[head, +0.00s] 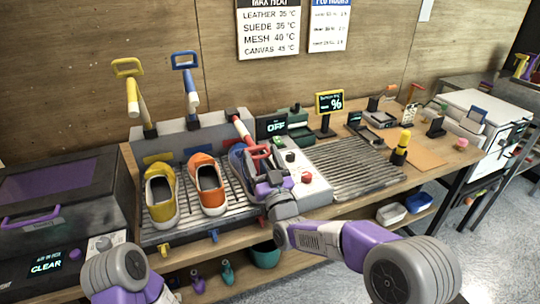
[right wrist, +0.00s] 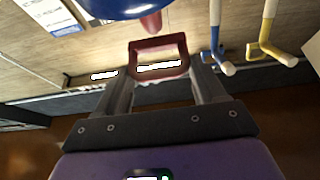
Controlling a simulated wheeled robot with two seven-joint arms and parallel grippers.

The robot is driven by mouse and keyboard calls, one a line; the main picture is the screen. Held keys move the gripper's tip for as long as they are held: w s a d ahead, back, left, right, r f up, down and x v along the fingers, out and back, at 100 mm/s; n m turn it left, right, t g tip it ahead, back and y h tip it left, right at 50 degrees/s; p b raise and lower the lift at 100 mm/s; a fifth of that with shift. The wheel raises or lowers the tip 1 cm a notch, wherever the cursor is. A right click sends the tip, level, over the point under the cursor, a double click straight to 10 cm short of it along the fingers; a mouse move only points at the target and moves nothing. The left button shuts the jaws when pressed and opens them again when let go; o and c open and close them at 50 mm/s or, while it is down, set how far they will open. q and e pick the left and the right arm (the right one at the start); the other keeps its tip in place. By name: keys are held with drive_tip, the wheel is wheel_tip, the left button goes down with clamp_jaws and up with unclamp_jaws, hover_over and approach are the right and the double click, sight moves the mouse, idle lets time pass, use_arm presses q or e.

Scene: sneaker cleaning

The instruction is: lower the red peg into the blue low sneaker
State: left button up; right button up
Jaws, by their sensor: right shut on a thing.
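The red peg (head: 245,133) has a red and white shaft and a red loop handle. My right gripper (head: 262,166) is shut on that handle, which shows between the fingers in the right wrist view (right wrist: 158,42). In the head view the peg leans, its shaft running up and left from the handle. The blue low sneaker (head: 236,158) is on the slatted rack, right of the orange one, mostly hidden behind the peg and gripper. A glossy blue shape at the top of the wrist view cannot be identified surely. My left gripper is out of view.
A yellow sneaker (head: 161,194) and an orange sneaker (head: 207,184) stand on the rack to the left. Yellow (head: 132,96) and blue (head: 189,88) pegs stand behind them. A control box (head: 304,176) is close on the right. The right slatted rack (head: 360,168) is bare.

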drive_tip(key=f, duration=0.2)
drive_tip(key=shift+w+d+f+h, duration=0.2)
drive_tip(key=shift+f+h, duration=0.1)
drive_tip(key=shift+f, duration=0.1)
drive_tip(key=o, duration=1.2)
drive_tip(key=shift+c, duration=0.2)
drive_tip(key=shift+o, duration=0.3)
drive_tip(key=shift+w, duration=0.1)
drive_tip(key=shift+s+r, duration=0.2)
drive_tip(key=shift+r, duration=0.05)
drive_tip(key=v, duration=0.7)
drive_tip(key=shift+f, duration=0.25)
drive_tip(key=shift+s+d, duration=0.1)
drive_tip(key=shift+d, duration=0.05)
